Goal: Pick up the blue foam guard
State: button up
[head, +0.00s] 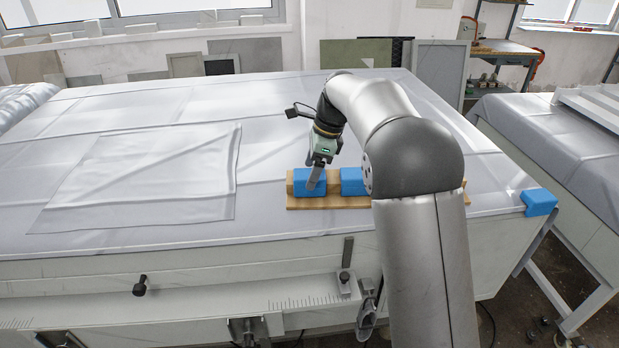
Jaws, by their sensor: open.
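A blue foam guard (303,184) lies at the left end of a wooden holder (330,204) on the covered table. A second blue guard (352,182) sits to its right in the same holder, partly hidden by my arm. A third blue guard (539,203) is on the table's front right corner. My gripper (317,178) points down at the left guard, with one finger in front of its right part. It is open; the other finger is hidden, so I cannot tell whether the fingers straddle or touch the guard.
A white sheet (140,180) lies on the table (270,110) to the left. Another covered machine (560,140) stands at the right across a gap. My arm hides the right part of the holder. The table's far side is clear.

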jog(key=shift+a+f, duration=0.1)
jog(key=shift+f, duration=0.2)
jog(key=c, duration=1)
jog(key=shift+r, duration=0.15)
jog(key=shift+c, duration=0.2)
jog(key=shift+r, duration=0.25)
notch_tip(320, 180, up, 2)
jog(key=shift+w+r, duration=0.1)
jog(key=s+d+r+b, duration=0.3)
jog(key=s+d+r, duration=0.5)
jog(key=d+r, duration=0.2)
jog(key=shift+s+d+b, duration=0.25)
jog(key=shift+d+b, duration=0.1)
jog(key=shift+d, duration=0.3)
